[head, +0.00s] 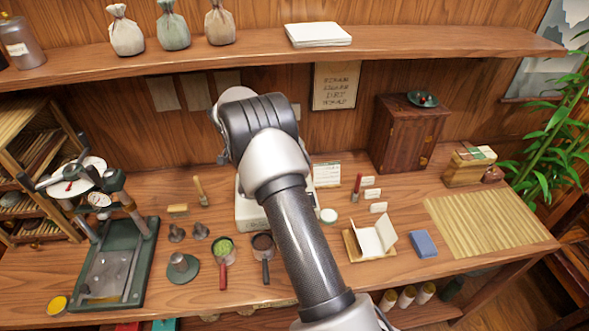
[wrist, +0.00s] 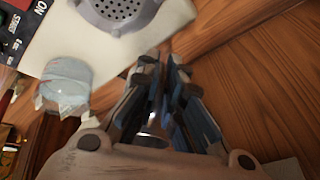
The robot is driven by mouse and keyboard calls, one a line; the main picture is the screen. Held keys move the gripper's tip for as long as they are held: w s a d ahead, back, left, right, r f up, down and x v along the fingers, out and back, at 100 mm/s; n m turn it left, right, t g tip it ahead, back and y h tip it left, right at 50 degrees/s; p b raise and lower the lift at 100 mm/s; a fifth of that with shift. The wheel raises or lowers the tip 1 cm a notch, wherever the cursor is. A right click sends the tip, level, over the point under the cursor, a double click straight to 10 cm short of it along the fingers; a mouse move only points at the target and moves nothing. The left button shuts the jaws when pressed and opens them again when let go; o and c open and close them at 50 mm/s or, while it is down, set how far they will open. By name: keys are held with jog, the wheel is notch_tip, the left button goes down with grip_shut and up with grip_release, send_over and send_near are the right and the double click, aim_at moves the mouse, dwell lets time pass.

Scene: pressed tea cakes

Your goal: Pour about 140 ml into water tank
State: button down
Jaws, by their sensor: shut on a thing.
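My gripper (wrist: 163,72) shows in the wrist view, its two dark fingers close together around something. The held thing is mostly hidden; only a small pale glint shows between the fingers, so I cannot tell what it is. A pale blue, see-through rounded vessel (wrist: 65,82) is left of the fingers, apart from them, beside a cream machine (wrist: 135,45). It may be the water tank; its water level cannot be read. The machine has a round perforated grey plate (wrist: 116,10). In the head view my arm hides my gripper and most of the cream machine (head: 247,216).
A press (head: 100,250) stands at the left. A red-handled scoop (head: 222,255) and a dark-handled one (head: 264,250) lie left of my arm. A wooden cabinet (head: 407,133), a blue block (head: 424,244) and a bamboo mat (head: 490,222) are at the right. A shelf (head: 270,52) runs above.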

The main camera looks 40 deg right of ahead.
jog(key=shift+w+f, duration=0.1)
jog(key=shift+f, duration=0.5)
jog(key=shift+d+r+g+p, duration=0.1)
jog(key=shift+r+g+p, duration=0.15)
jog(key=shift+g+p, duration=0.3)
jog(key=shift+d+g+h+p, duration=0.15)
jog(key=shift+g+h+p, duration=0.2)
jog(key=shift+p, duration=0.25)
jog(key=shift+d+g, duration=0.1)
jog(key=shift+g, duration=0.3)
